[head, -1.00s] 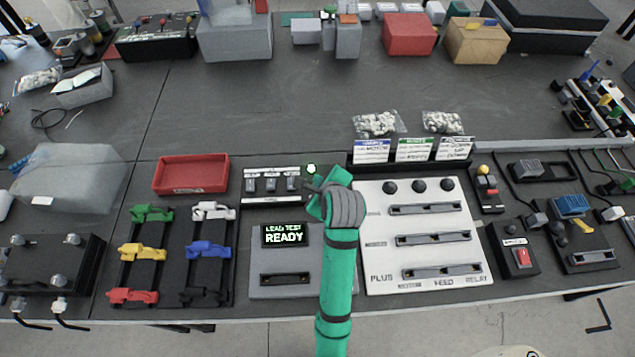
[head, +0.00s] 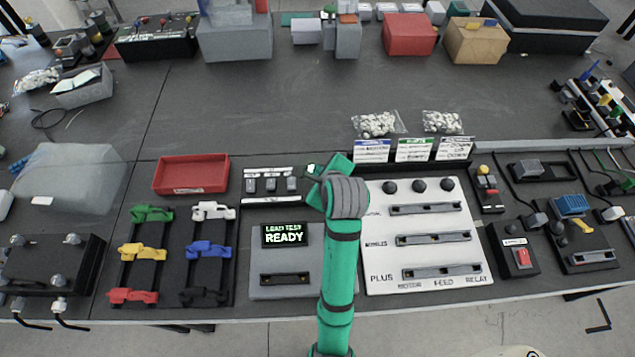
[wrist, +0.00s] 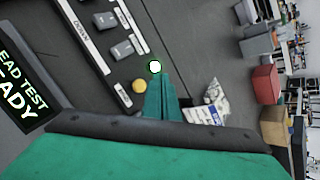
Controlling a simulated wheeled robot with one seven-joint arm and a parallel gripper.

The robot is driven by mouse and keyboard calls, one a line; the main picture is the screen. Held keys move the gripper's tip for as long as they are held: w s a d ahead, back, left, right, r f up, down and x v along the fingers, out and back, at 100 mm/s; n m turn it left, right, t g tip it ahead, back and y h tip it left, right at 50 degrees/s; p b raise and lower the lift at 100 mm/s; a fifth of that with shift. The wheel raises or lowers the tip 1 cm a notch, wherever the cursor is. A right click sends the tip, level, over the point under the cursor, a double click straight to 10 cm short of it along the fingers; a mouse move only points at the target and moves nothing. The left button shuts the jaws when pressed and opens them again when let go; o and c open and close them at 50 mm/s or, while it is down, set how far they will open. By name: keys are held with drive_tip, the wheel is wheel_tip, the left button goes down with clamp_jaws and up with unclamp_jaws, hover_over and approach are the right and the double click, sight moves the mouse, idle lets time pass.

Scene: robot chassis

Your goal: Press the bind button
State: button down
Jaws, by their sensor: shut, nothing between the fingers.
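A small panel with grey switches (head: 270,184) stands behind the lead test unit. In the wrist view, a yellow round button (wrist: 139,86) and a glowing white-green round light (wrist: 154,66) sit at the end of that switch row (wrist: 122,50). I cannot read a bind label on either. My gripper (wrist: 158,84) is shut and empty, its green fingertips just beside the yellow button and close to the light; contact cannot be told. In the head view, my gripper (head: 320,180) hides the yellow button and most of the light (head: 311,169).
The lead test unit (head: 262,285) has a screen (head: 285,235) reading "LEAD TEST READY". A white slotted panel (head: 378,275) lies right of my arm. Three label cards (head: 415,150) stand behind it, near bags of white parts (head: 378,124). A red tray (head: 190,174) lies left.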

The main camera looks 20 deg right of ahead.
drive_tip(key=shift+r, duration=1)
